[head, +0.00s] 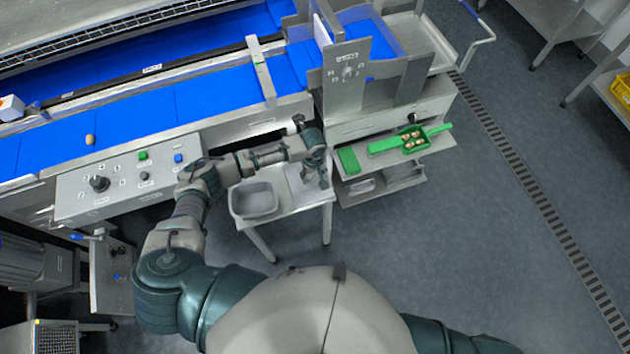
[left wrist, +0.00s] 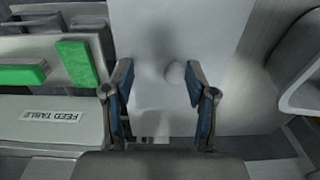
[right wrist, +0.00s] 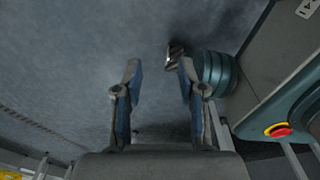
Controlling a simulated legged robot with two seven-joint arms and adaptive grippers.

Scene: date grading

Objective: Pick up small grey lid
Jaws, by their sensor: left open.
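A small, pale round shape, which looks like the small grey lid (left wrist: 175,74), lies on the light metal top of a small side table (left wrist: 220,25). In the left wrist view it sits between my left fingertips, closer to the right-hand finger, which partly covers it. My left gripper (left wrist: 158,78) is open and empty above the tabletop, pointing down. In the head view my left gripper (head: 314,176) hangs over the right part of this table, and I cannot make out the lid there. My right gripper (right wrist: 158,72) is open and empty above the floor, outside the head view.
A grey tub (head: 236,205) stands on the same table, left of my left gripper. Right of it, a metal shelf holds a green block (head: 348,160) and a green scoop (head: 385,145) with several dates. A blue conveyor (head: 200,100) runs behind. Open floor lies to the right.

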